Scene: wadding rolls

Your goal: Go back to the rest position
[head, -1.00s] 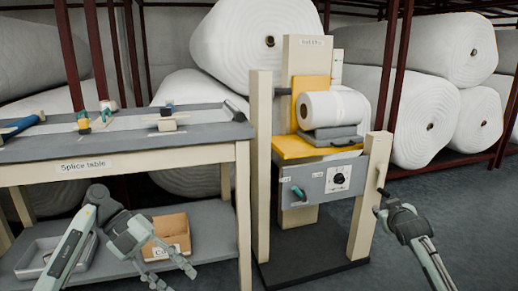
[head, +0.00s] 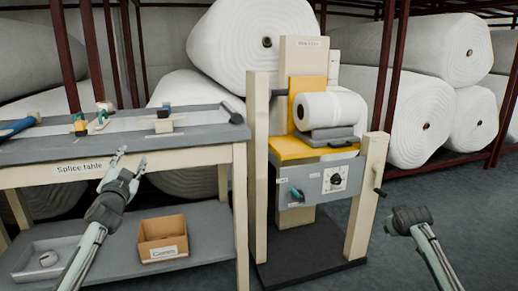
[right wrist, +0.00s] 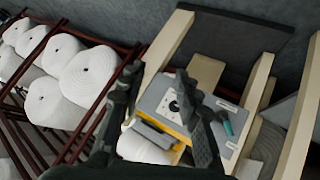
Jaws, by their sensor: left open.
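My left gripper (head: 130,160) is in front of the splice table's front edge, fingers pointing up and spread, nothing between them. My right arm's dark wrist (head: 410,217) shows in the head view at the lower right, apart from the machine's crank handle (head: 380,192). Its fingers do not show clearly there. In the right wrist view my right gripper (right wrist: 158,65) has its two dark fingers apart, with nothing held between them; the machine's grey panel shows behind them.
The splice table (head: 200,152) stands left, with tools on top. Its lower shelf holds a cardboard box (head: 163,250) and a grey tray (head: 25,270). The machine (head: 300,70) with a white roll (head: 335,110) stands centre. Large wadding rolls (head: 440,45) fill racks behind. Floor is clear at right.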

